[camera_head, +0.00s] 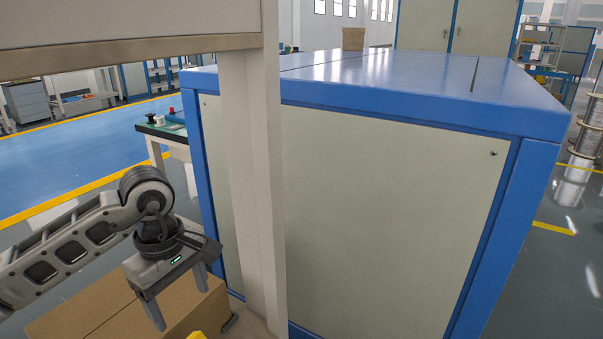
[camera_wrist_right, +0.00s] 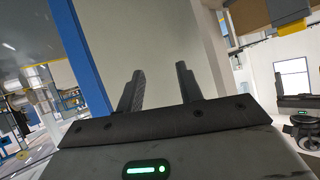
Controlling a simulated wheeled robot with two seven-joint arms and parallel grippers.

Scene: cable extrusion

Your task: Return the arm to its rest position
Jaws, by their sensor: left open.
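My left arm comes in from the left in the head view. My left gripper (camera_head: 178,297) points down with its fingers apart, in front of a cardboard box (camera_head: 85,310). Nothing shows between its fingers. My right gripper (camera_wrist_right: 159,72) shows only in the right wrist view. Its two dark fingers stand apart with nothing between them, against a pale panel with a blue edge. The right arm is not visible in the head view.
A large blue-framed cabinet (camera_head: 390,220) fills the middle and right. A pale upright post (camera_head: 255,190) stands between it and my left gripper. A green-topped table (camera_head: 165,131) is behind. Blue floor (camera_head: 70,165) lies open at the left.

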